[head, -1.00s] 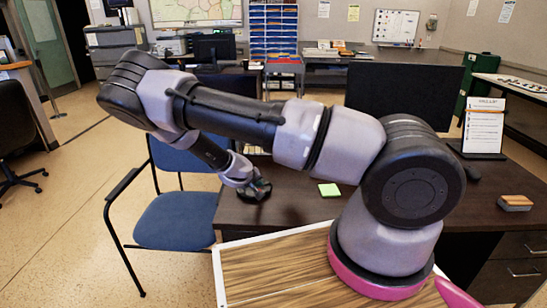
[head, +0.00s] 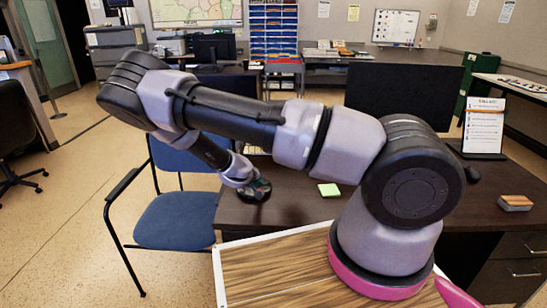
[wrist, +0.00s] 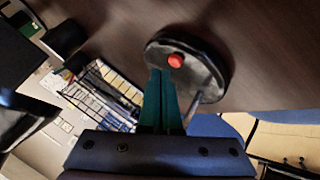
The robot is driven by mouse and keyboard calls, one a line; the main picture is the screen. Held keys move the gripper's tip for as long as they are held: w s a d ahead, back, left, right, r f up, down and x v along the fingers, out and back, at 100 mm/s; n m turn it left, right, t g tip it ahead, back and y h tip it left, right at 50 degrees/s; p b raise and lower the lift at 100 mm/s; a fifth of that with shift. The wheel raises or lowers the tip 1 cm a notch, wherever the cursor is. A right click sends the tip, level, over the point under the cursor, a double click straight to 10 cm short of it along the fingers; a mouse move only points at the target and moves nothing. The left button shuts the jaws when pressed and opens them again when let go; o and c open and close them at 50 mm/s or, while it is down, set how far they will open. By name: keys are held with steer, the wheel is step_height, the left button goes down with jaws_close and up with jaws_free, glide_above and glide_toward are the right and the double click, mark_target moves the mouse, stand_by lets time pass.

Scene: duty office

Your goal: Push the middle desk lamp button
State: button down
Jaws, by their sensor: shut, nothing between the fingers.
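The desk lamp shows in the wrist view as a dark round base (wrist: 212,62) with a red button (wrist: 176,61) on top and a thin stem (wrist: 196,106) beside it. My gripper (wrist: 161,72) has teal fingers, shut together and empty. The fingertips are over the base, just beside the red button; I cannot tell whether they touch it. In the head view, my gripper (head: 260,188) is at the dark lamp base (head: 246,195) near the desk's left end and hides part of it. No other lamp button can be made out.
The brown desk (head: 295,208) has a green sticky-note pad (head: 329,190), a black monitor (head: 400,95) and a paper stand (head: 484,125). A blue chair (head: 176,220) stands close to the desk's left end. A wire rack (wrist: 105,92) with papers shows in the wrist view.

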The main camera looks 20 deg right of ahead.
steer(key=shift+f, duration=0.15)
steer(key=shift+f, duration=0.3)
steer(key=shift+f, duration=0.2)
stand_by(0.7)
steer(key=shift+r, duration=0.7)
steer(key=shift+r, duration=3)
